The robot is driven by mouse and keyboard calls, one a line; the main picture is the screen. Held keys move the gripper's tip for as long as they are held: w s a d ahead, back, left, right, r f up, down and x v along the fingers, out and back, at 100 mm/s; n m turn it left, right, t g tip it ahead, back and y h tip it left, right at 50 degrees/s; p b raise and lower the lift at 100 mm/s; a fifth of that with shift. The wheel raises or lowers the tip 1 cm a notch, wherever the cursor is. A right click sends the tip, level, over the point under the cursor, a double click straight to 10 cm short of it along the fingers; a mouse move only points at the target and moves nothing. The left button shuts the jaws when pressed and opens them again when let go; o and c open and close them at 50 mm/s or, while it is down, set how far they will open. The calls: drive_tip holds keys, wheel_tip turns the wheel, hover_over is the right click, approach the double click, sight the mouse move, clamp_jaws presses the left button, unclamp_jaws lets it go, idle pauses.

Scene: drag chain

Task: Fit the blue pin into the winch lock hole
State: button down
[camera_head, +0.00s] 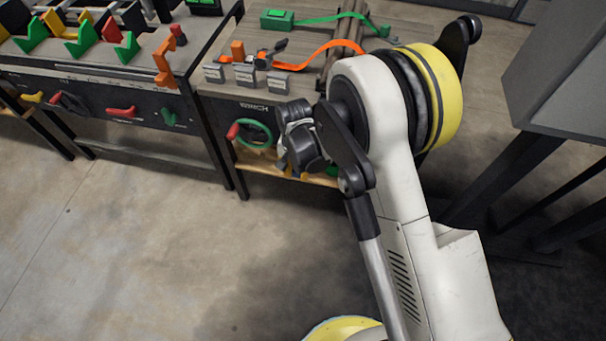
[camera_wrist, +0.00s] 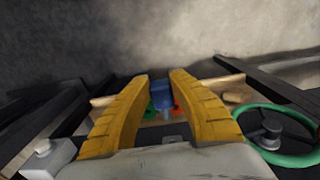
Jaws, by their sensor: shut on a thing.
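The blue pin (camera_wrist: 161,95) shows in the wrist view between the tips of my two yellow fingers. A short grey part shows just below its blue body. My gripper (camera_wrist: 162,88) is shut on the pin. In the head view my gripper (camera_head: 292,168) is beside the winch's front, low and right of the green handwheel; my wrist hides most of it. The winch panel (camera_head: 252,107) carries the word WINCH and a green handwheel (camera_head: 254,133) with a red knob. The wheel is at the right in the wrist view (camera_wrist: 287,158). I cannot make out the lock hole.
A lower wooden shelf (camera_head: 262,167) runs under the winch panel. The table top holds grey blocks (camera_head: 247,75), an orange strap (camera_head: 335,47) and a green strap (camera_head: 330,18). A second bench (camera_head: 100,85) stands left. The floor in front is clear.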

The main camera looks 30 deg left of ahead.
drive_tip(key=shift+w, duration=0.1)
drive_tip(key=shift+w+a, duration=0.25)
drive_tip(key=shift+w, duration=0.9)
drive_tip(key=shift+w+a, duration=0.25)
drive_tip(key=shift+w, duration=0.85)
drive_tip(key=shift+w+a, duration=0.25)
drive_tip(key=shift+w, duration=0.75)
drive_tip(key=shift+w+a, duration=0.25)
drive_tip(key=shift+w, duration=0.75)
drive_tip(key=c, duration=1.2)
unclamp_jaws()
drive_tip(key=shift+r, duration=0.1)
wheel_tip(320, 180, up, 12)
drive_tip(key=shift+f, duration=0.1)
